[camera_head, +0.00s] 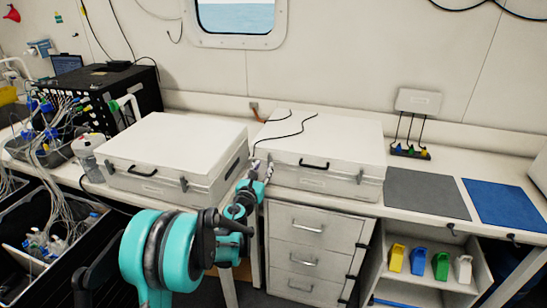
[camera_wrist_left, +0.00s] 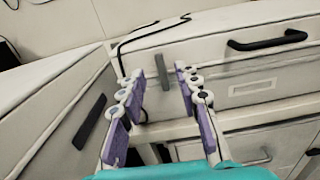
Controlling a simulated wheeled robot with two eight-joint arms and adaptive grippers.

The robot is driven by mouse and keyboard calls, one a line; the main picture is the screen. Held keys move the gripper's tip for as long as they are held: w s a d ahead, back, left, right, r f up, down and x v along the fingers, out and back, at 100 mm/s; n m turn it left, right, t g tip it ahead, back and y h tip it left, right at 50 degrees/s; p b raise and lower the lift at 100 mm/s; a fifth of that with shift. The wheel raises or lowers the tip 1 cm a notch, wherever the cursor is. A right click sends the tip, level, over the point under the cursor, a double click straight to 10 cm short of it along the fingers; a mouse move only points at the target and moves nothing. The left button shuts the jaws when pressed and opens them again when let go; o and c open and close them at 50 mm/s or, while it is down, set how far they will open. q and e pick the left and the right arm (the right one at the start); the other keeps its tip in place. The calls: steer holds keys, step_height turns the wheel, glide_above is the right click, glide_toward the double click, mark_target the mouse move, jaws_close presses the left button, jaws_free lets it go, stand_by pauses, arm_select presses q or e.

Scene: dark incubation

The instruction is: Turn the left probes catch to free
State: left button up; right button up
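Two white cases stand on the bench, and their labels are too small to read. The right case (camera_head: 325,150) has a dark front handle (camera_head: 314,163) with a catch on either side. Its left catch (camera_wrist_left: 163,72) is a grey upright bar in the left wrist view, framed between my fingertips. My left gripper (camera_head: 262,172) is in front of that corner; its purple-padded fingers (camera_wrist_left: 171,68) are open. I cannot tell whether a fingertip touches the catch. The right case's other catch (camera_head: 360,175) is clear of the gripper. My right gripper is out of view.
The left case (camera_head: 175,150) stands close beside, with a dark bar (camera_wrist_left: 89,121) on its side. Drawers (camera_head: 308,245) are below the bench. Grey (camera_head: 427,193) and blue (camera_head: 508,203) mats lie at right. Cables (camera_head: 290,130) lie over the right case's lid.

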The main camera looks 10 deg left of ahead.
mark_target(269, 157)
arm_select(q)
steer(key=w+b, duration=0.1)
steer(key=w, duration=0.4)
steer(key=shift+w+f, duration=0.1)
steer(key=shift+w, duration=0.15)
steer(key=shift+w+d, duration=0.1)
steer(key=shift+w, duration=0.4)
steer(key=shift+c, duration=0.3)
jaws_close()
